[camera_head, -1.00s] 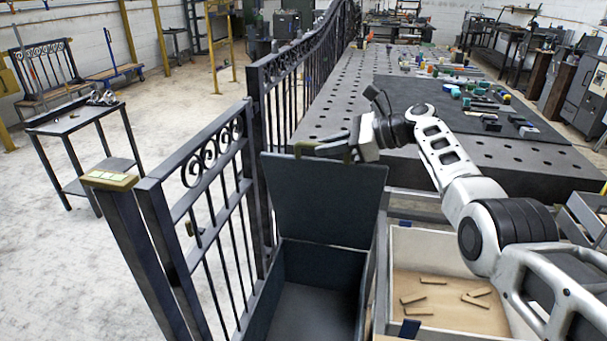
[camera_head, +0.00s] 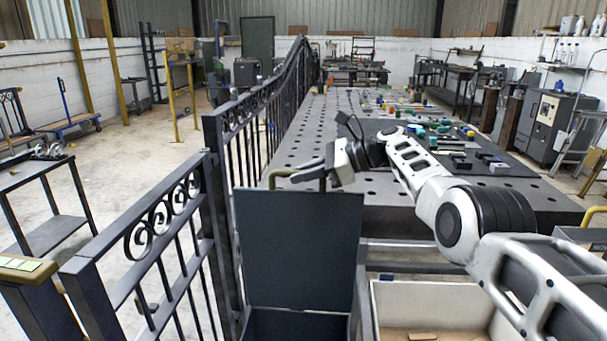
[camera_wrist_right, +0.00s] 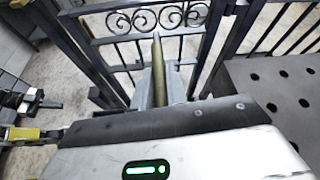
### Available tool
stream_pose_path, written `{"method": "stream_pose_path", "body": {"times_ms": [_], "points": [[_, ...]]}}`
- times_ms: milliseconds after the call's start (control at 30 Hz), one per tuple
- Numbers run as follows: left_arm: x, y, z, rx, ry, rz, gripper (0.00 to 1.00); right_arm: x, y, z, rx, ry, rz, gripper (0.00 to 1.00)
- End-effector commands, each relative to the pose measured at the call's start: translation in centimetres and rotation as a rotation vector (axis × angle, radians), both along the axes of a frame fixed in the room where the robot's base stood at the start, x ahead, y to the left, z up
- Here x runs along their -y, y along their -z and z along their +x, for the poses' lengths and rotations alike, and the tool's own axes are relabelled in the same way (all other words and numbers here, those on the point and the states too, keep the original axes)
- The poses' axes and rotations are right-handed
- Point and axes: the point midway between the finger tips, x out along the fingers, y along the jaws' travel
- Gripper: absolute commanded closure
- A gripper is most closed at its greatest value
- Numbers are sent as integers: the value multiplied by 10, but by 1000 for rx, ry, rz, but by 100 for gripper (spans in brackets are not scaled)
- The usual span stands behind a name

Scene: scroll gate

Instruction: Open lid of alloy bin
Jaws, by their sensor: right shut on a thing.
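The alloy bin (camera_head: 262,326) is a dark box at the bottom middle of the head view, mostly cut off by the frame. Its dark grey lid (camera_head: 300,250) stands upright, raised away from the bin's opening. My right gripper (camera_head: 300,176) is at the lid's top edge, shut on the olive handle (camera_head: 280,173). In the right wrist view an olive bar (camera_wrist_right: 158,75) shows between grey finger parts; the exact contact is hard to see. My left gripper is not in view.
A black wrought-iron gate (camera_head: 160,235) stands close left of the bin. A pale crate (camera_head: 430,300) stands to its right. A perforated steel table (camera_head: 380,200) with small parts lies behind. A dark side table (camera_head: 45,215) is at the left, with open floor beyond.

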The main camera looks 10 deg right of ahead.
Motion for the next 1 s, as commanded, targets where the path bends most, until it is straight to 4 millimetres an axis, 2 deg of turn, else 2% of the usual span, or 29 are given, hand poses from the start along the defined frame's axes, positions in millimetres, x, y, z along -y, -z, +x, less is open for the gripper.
{"method": "stream_pose_path", "body": {"times_ms": [33, 167, 200, 267, 667, 867, 900, 1000], "points": [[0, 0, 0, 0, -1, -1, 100, 1, 7, -1, -11, 0, -11, 100], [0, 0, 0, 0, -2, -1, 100, 1, 8, -1, -11, 0, -11, 100], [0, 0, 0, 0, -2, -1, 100, 1, 8, -1, -12, 0, -11, 77], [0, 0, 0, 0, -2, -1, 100, 1, 7, -1, -12, 0, -10, 64], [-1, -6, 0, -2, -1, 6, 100, 5, -1, -2, -5, 2, -3, 64], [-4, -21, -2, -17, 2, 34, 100, 27, -15, -10, -4, 4, -6, 64], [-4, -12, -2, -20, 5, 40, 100, 37, -14, -14, -1, 5, -5, 64], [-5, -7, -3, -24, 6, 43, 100, 59, -22, -22, -1, 5, -6, 64]]}}
